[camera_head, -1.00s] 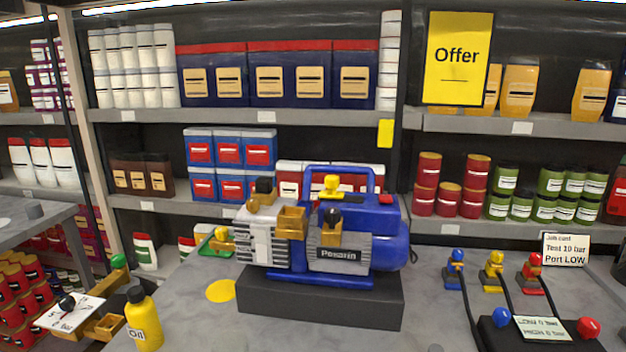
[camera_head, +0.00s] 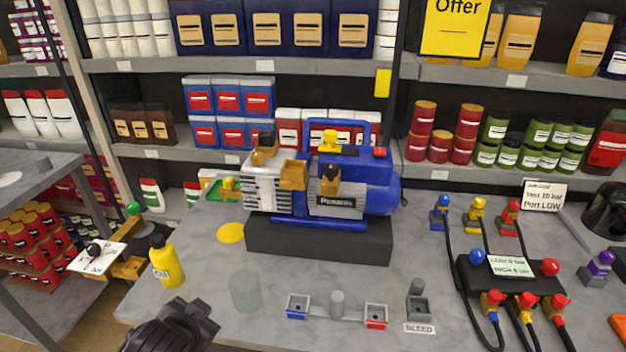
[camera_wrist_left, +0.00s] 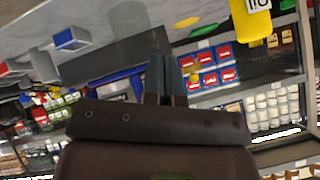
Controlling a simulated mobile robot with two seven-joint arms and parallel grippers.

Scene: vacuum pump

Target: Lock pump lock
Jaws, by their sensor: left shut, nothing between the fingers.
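The blue vacuum pump (camera_head: 370,190) with grey finned front stands upright on a dark block (camera_head: 320,240) on the counter. Its front carries a brass-yellow fitting with a black knob (camera_head: 331,180); another brass fitting (camera_head: 292,175) sits to its left. A yellow knob (camera_head: 328,142) is on top. I cannot tell which part is the lock. My left gripper (camera_head: 195,318) is low at the front left, apart from the pump. In the left wrist view its fingers (camera_wrist_left: 164,76) are together and empty, and the pump (camera_wrist_left: 118,86) is partly hidden behind the gripper. My right gripper is not in view.
A yellow oil bottle (camera_head: 166,262) and a translucent cylinder (camera_head: 245,293) stand near my left gripper. A bracket with a blue-marked cup (camera_head: 298,306) and red-marked cup (camera_head: 376,315) lies in front of the pump. Hoses and a black manifold (camera_head: 515,285) occupy the right.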

